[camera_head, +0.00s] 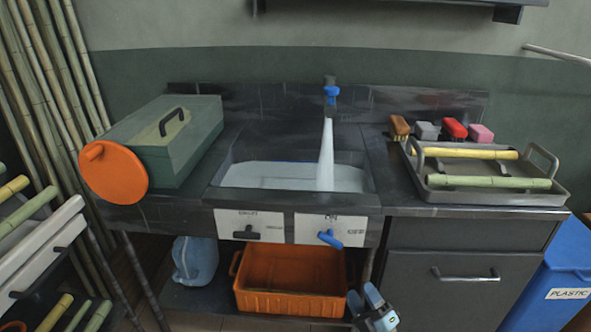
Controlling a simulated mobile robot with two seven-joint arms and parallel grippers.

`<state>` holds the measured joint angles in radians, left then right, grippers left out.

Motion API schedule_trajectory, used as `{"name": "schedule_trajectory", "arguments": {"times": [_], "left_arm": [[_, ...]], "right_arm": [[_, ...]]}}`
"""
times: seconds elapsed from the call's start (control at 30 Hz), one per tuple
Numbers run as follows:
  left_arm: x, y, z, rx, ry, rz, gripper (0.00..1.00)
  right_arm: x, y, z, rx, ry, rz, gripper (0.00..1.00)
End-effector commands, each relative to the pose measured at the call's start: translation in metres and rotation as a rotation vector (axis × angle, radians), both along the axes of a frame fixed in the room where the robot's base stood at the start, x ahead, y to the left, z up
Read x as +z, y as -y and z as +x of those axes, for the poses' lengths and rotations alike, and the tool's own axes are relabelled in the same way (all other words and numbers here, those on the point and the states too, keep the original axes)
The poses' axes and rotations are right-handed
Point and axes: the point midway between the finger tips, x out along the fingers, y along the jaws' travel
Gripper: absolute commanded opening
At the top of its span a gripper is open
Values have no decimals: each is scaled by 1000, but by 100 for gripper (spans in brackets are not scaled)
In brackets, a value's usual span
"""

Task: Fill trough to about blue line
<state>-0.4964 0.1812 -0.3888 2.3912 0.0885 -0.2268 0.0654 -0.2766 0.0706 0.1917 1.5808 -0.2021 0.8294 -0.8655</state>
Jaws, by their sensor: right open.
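The trough (375,195) is a dark sink set in the counter, with pale water (275,178) standing in it. A stream of water (326,155) runs from the tap (330,92) into its right part. A short strip of blue shows at the trough's back wall, just above the water; the rest of the line is hidden or too small to tell. On the front panel are a blue lever (331,239) at right and a black lever (246,233) at left. My right gripper (367,299) is open and empty, below the blue lever and apart from it. My left gripper is out of view.
A green box (190,150) with an orange disc (114,174) stands left of the trough. A grey tray (500,198) with cane pieces and several brushes or sponges are at right. An orange crate (290,282) sits below; a blue bin (565,270) stands far right.

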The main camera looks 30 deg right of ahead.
Motion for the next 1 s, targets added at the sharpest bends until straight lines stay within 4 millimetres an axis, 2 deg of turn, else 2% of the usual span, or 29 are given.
{"name": "schedule_trajectory", "arguments": {"times": [0.13, 0.27, 0.47, 0.7, 0.8, 0.87, 0.9, 1.0], "left_arm": [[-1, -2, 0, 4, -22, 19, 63], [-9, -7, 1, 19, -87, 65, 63], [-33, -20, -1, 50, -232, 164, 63], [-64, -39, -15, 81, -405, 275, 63], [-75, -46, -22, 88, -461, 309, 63], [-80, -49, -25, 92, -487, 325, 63], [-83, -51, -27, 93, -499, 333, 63], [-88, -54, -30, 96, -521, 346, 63]], "right_arm": [[10, 2, 0, 33, -12, 123, 51], [31, 6, 1, 138, -37, 508, 51], [59, 7, 2, 399, -24, 1387, 51], [78, -15, 3, 725, 115, 2438, 51], [83, -28, 2, 826, 198, 2780, 51], [85, -35, 2, 871, 245, 2937, 51], [86, -39, 2, -882, -269, -2984, 51], [87, -44, 2, -841, -289, -2849, 51]]}}
